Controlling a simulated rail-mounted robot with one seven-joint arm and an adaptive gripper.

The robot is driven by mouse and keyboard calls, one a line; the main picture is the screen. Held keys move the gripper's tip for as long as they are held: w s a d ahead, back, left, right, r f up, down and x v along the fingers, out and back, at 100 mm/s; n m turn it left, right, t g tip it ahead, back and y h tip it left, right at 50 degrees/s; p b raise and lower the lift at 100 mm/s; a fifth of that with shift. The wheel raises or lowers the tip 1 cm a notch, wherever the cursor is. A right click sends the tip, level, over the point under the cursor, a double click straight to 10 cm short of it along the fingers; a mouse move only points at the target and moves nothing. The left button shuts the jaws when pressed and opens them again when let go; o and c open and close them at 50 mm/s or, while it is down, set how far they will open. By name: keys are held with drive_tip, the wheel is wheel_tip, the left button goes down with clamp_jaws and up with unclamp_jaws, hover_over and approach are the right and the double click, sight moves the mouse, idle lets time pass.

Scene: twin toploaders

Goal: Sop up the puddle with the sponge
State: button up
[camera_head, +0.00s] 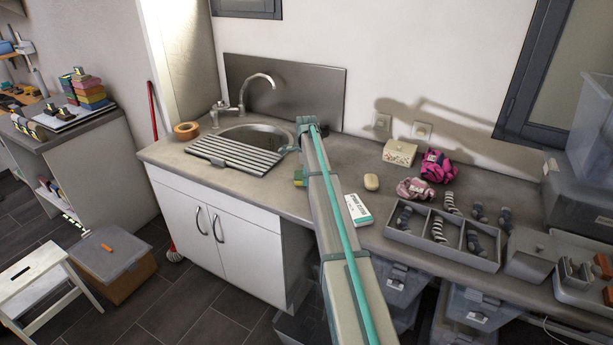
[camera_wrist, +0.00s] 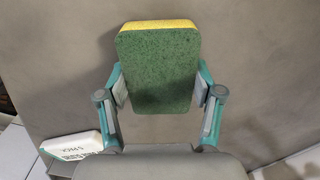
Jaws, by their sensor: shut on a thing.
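The sponge (camera_wrist: 158,72) is a block with a green scouring face and a yellow edge. In the wrist view my gripper (camera_wrist: 160,88) is shut on it, with one finger pressed against each side. The green face is turned toward the wrist camera. In the head view a small part of the sponge (camera_head: 298,178) shows at the left edge of my arm, over the grey countertop (camera_head: 345,160). My arm hides most of the gripper there. I cannot make out the puddle in either view.
The sink (camera_head: 258,133) with its ribbed drainer (camera_head: 222,153) lies left of my arm. Right of it are a white box (camera_head: 359,210), a soap bar (camera_head: 371,182), pink cloths (camera_head: 437,167) and a sectioned tray (camera_head: 408,238) with rolled socks. An orange tape roll (camera_head: 186,130) lies left of the sink.

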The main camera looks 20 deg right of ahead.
sight(301, 188)
drive_tip(key=shift+s+a, duration=0.8)
drive_tip(key=shift+a, duration=0.2)
drive_tip(key=shift+s+a, duration=0.75)
drive_tip(key=shift+a, duration=0.2)
drive_tip(key=shift+d, duration=0.15)
drive_tip(key=shift+s+d, duration=0.3)
drive_tip(key=shift+d, duration=0.45)
drive_tip(key=shift+s+d, duration=0.3)
drive_tip(key=shift+d, duration=0.4)
drive_tip(key=shift+s+d, duration=0.3)
drive_tip(key=shift+d, duration=0.45)
drive_tip(key=shift+w+a+p, duration=0.2)
drive_tip(key=shift+w, duration=1.05)
drive_tip(key=shift+w+a+p, duration=0.15)
drive_tip(key=shift+w+a, duration=0.05)
drive_tip(key=shift+w, duration=1.05)
